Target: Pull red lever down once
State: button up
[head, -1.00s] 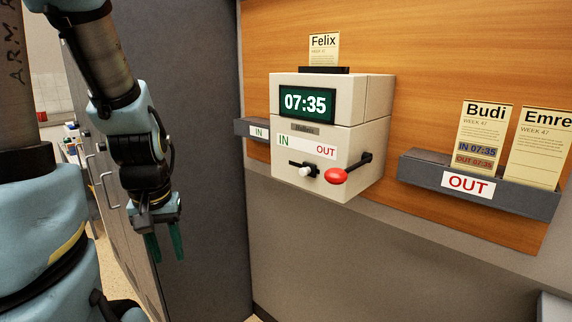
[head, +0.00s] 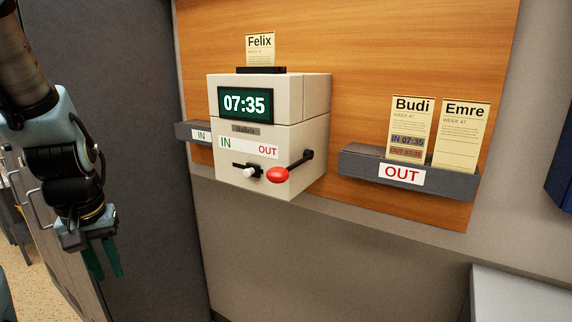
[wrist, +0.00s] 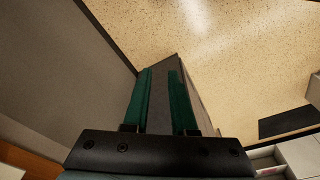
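The red lever (head: 278,175) is a red oval knob on a dark arm. It sits at the lower right of the front of a cream time clock (head: 270,135), which reads 07:35. A small white knob (head: 249,173) on a dark slot is just left of it, under the IN/OUT label. A Felix card (head: 260,50) stands in the slot on top of the clock. My gripper (head: 103,262) hangs at the left, pointing down, well apart from the lever. In the wrist view its two green fingers (wrist: 160,100) are spread with nothing between them.
A grey OUT tray (head: 450,184) right of the clock holds the Budi card (head: 410,125) and the Emre card (head: 462,133). A grey IN tray (head: 184,132) is on the left. A grey cabinet side (head: 130,120) stands beside my arm. The space before the clock is clear.

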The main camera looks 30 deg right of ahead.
grip_shut()
dwell(1.4)
